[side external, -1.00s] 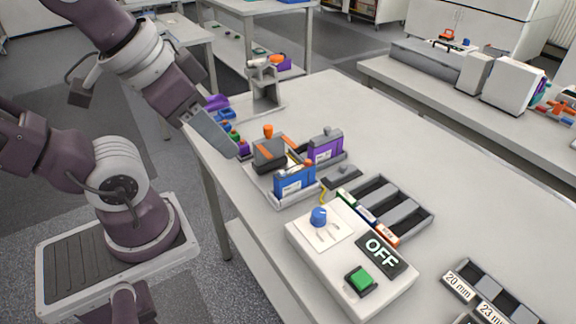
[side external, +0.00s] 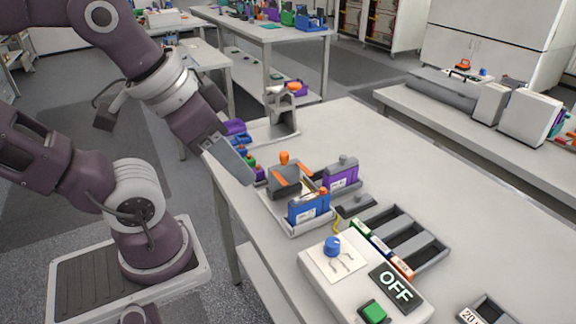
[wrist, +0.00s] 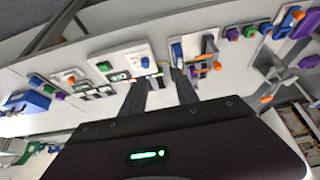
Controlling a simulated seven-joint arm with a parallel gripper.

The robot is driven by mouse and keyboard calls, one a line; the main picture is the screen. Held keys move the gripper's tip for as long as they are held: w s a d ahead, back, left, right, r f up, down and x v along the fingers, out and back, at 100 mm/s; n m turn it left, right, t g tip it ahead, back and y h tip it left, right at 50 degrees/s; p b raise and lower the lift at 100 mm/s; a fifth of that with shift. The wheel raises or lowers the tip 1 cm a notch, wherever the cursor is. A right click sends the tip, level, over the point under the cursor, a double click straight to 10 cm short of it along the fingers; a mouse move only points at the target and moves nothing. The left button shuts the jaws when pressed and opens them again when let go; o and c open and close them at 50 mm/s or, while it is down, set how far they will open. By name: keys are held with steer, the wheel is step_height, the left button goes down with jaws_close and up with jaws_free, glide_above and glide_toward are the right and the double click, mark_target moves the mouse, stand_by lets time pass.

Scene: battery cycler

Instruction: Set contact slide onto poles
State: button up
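The contact slide appears to be the dark grey block with an orange knob (side external: 284,180) in the side view. It sits at the back left of a pale tray (side external: 294,231), beside a blue cell (side external: 308,207) and a purple cell (side external: 341,175). The poles are too small to tell apart. My gripper (side external: 247,181) is just left of the block, apparently above the bench edge. In the wrist view my gripper (wrist: 160,76) has its two fingers apart with nothing held between them. The blue cell also shows in the wrist view (wrist: 176,53), near the right fingertip.
A white control box (side external: 345,285) with a blue knob, a green button and an OFF display stands in front. A dark slotted rack (side external: 405,235) lies right of the tray. A grey stand (side external: 283,115) is behind.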

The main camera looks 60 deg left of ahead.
steer(key=shift+o, duration=0.7)
steer(key=n+g, duration=0.3)
steer(key=g, duration=0.3)
glide_above(284, 153)
step_height(284, 153, down, 7)
steer(key=shift+d+r, duration=0.1)
step_height(284, 153, down, 7)
steer(key=shift+r, duration=0.1)
steer(key=shift+f, duration=0.4)
steer(key=shift+c, duration=0.2)
